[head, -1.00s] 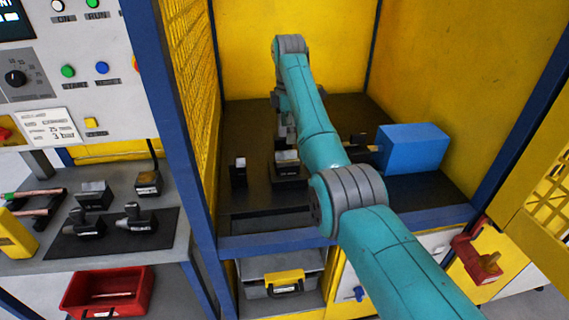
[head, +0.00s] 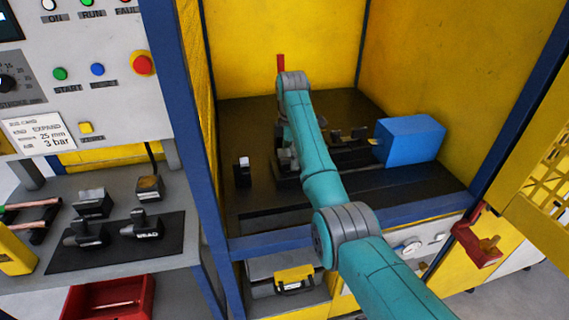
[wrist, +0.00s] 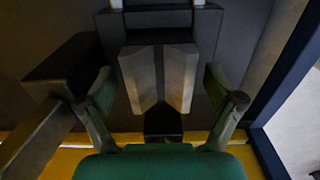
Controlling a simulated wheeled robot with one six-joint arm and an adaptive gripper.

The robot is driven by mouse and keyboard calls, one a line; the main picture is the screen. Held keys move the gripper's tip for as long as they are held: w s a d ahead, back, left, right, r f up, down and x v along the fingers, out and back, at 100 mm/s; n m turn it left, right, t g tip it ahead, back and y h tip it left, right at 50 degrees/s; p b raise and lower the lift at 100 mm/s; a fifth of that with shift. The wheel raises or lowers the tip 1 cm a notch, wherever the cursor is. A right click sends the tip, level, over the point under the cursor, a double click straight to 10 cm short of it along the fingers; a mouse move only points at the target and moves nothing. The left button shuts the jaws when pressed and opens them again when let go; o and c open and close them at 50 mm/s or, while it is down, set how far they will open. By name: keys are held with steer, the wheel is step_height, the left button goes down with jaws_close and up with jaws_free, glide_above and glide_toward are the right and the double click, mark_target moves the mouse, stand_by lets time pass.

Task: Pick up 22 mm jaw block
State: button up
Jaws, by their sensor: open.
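A dark jaw block with two silver sloping faces (wrist: 158,78) fills the middle of the wrist view. I take it for the 22 mm jaw block, but I can read no size on it. My gripper (wrist: 160,86) is open, with one green-and-black finger on each side of the block. Gaps show between the fingers and the silver faces; I cannot tell how deep the fingers reach. In the head view the block (head: 284,164) sits on the dark cell floor, partly hidden by my arm, which also hides most of the gripper.
A dark post with a white top (head: 243,172) stands left of the block. A blue box (head: 409,141) and small dark parts (head: 350,134) are to the right. A blue frame post (head: 184,130) bounds the cell's left. A side bench (head: 170,186) holds several blocks and tools.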

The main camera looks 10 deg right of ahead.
steer(key=shift+a, duration=0.1)
steer(key=c, duration=1.7)
steer(key=shift+r, duration=0.15)
jaws_close()
steer(key=shift+r, duration=0.1)
